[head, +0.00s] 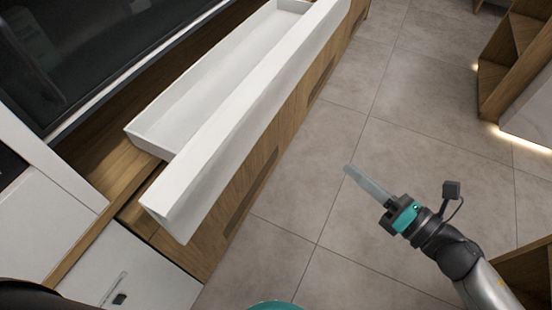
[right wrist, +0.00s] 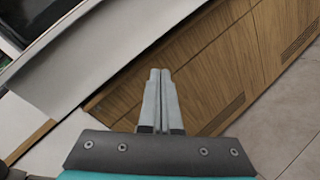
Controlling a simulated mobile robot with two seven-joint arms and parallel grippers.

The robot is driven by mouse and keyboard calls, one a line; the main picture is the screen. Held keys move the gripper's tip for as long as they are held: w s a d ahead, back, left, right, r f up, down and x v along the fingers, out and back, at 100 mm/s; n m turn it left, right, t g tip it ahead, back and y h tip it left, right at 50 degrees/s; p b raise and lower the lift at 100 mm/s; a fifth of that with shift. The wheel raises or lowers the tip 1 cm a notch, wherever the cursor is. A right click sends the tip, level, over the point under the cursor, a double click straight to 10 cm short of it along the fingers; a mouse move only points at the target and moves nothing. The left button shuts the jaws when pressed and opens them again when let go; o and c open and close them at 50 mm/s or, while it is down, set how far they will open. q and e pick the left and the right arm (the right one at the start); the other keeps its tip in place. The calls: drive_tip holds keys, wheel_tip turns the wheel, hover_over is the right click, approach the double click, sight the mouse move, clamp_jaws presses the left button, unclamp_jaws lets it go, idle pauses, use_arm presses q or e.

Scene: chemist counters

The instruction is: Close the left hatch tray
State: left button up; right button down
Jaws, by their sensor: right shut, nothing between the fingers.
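The hatch tray (head: 250,110) is a long white open drawer with a tall white front, pulled out from the wooden counter. It runs from the lower left to the top of the head view, and its inside looks empty. In the right wrist view the white front (right wrist: 100,52) crosses the upper left. My right gripper (head: 349,169) is shut and empty, over the floor to the right of the tray and apart from it. Its closed fingers (right wrist: 160,75) point toward the wooden counter front in the wrist view. My left gripper is not in view.
The wooden counter front (head: 265,165) with dark vents lies below the tray. A dark glass panel (head: 90,50) is behind it. White panels (head: 130,270) stand at the lower left. Tiled floor (head: 330,120) is free to the right, with wooden shelving (head: 515,65) beyond.

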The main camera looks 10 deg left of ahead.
drive_tip(key=s+a+r+n+g+y+b, duration=0.1)
drive_tip(key=s+a+r+n+g+y, duration=0.3)
drive_tip(key=s+a+r+n+g, duration=0.55)
drive_tip(key=n+t+p, duration=0.2)
drive_tip(key=n+t, duration=0.1)
drive_tip(key=t, duration=0.1)
approach(228, 151)
drive_tip(key=p+x, duration=0.1)
drive_tip(key=x, duration=0.4)
drive_tip(key=shift+w+a+r, duration=0.1)
drive_tip(key=shift+w+a, duration=0.1)
drive_tip(key=shift+a, duration=0.45)
drive_tip(key=shift+w+a, duration=0.15)
drive_tip(key=shift+a, duration=0.05)
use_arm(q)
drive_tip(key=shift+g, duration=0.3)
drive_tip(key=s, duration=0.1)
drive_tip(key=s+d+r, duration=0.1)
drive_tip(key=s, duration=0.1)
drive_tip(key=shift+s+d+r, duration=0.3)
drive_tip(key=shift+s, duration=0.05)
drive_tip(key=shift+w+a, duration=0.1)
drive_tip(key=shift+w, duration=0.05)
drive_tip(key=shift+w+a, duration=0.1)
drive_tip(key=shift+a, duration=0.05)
use_arm(e)
drive_tip(key=shift+a, duration=0.1)
